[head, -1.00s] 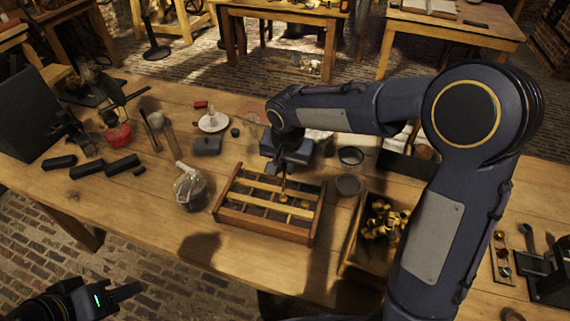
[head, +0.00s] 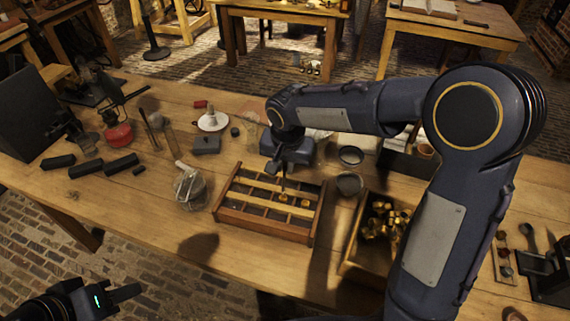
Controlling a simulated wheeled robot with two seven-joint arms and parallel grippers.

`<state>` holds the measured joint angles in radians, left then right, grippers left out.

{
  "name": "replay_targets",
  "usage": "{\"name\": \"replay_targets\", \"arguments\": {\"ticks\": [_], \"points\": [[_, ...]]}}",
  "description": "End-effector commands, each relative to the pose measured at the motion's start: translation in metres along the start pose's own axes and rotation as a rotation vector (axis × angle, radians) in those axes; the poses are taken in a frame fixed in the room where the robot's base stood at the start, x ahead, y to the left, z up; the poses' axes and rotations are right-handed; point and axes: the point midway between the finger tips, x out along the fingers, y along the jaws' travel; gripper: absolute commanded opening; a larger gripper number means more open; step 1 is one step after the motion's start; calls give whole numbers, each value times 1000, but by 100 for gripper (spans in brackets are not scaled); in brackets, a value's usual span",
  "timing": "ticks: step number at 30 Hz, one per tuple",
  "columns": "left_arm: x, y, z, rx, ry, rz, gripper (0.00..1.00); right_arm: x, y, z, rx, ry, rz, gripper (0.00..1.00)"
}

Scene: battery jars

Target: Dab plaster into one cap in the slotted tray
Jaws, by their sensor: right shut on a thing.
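The slotted wooden tray (head: 262,228) stands near the front middle of the table, with pale slats across its compartments. Two small brass-coloured caps show in it, one left cap (head: 283,198) and one right cap (head: 305,203). My right gripper (head: 285,168) is above the tray, shut on a thin dark tool (head: 284,183) that points down. The tool's tip is at or just above the left cap; I cannot tell whether it touches. Any plaster on the tip is too small to see.
A grey cup (head: 348,184) stands right of the tray, and a wooden box (head: 346,264) of brass parts beyond it. A glass jar (head: 190,190) stands at the tray's left. A red-based burner (head: 118,135) and black blocks (head: 87,168) are further left. The table's front left is clear.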

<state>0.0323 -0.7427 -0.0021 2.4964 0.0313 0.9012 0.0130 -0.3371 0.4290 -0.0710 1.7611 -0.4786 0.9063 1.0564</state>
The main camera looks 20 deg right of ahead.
Motion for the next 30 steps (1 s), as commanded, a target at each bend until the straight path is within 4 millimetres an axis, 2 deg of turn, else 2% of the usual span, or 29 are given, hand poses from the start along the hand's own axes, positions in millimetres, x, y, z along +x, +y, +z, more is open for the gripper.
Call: {"name": "replay_targets", "arguments": {"ticks": [8, 30], "points": [[1, 0, 0, 0, 0, 0, 36, 1, 0, 0, 0, 0, 0, 0], [14, -6, 7, 0, 0, 0, 36, 19, 2, 4, 0, -1, 0, 0]]}}
